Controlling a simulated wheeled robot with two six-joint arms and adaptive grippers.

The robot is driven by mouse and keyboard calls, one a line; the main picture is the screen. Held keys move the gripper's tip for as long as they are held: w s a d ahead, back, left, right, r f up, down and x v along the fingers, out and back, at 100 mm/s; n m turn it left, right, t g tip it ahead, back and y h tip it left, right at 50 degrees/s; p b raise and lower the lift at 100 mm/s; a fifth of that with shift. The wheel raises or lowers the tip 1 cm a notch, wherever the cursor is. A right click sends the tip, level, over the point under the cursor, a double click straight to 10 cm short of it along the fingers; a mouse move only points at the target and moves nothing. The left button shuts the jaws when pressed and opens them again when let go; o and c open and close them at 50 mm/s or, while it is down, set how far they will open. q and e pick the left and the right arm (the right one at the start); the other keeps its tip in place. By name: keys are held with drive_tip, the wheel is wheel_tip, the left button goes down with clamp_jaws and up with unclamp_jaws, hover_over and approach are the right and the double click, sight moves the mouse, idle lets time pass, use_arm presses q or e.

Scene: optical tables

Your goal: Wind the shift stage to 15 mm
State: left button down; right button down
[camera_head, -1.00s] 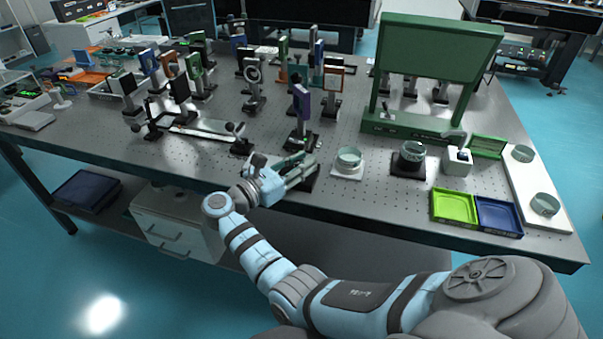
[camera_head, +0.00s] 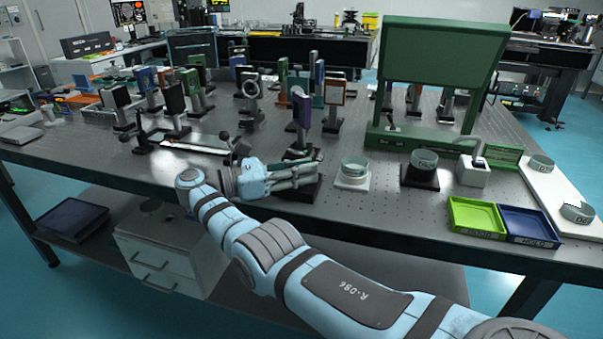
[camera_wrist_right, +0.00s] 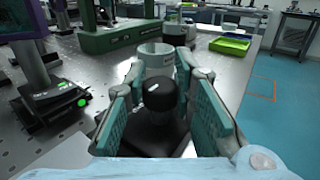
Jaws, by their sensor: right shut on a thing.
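My right gripper (camera_head: 314,169) reaches in from the front of the optical table in the head view. In the right wrist view its two green-padded fingers stand on either side of a black round knob (camera_wrist_right: 160,94), and it is shut on it. The knob sits upright over a dark base (camera_wrist_right: 150,138). A stage with a small green light (camera_wrist_right: 62,103) lies left of it in the wrist view, beneath a purple plate on a post; the plate (camera_head: 301,108) also shows in the head view. No scale reading is legible. My left gripper is out of view.
Right of the gripper stand a ring on a white base (camera_head: 352,171) and a ring on a black base (camera_head: 421,168). A green tray (camera_head: 474,216) and a blue tray (camera_head: 529,227) lie near the front edge. Several mounted optics stand behind.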

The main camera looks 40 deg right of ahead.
drive_tip(key=c, duration=1.3)
unclamp_jaws()
drive_tip(key=shift+f, duration=0.1)
drive_tip(key=shift+c, duration=0.2)
wheel_tip(320, 180, up, 10)
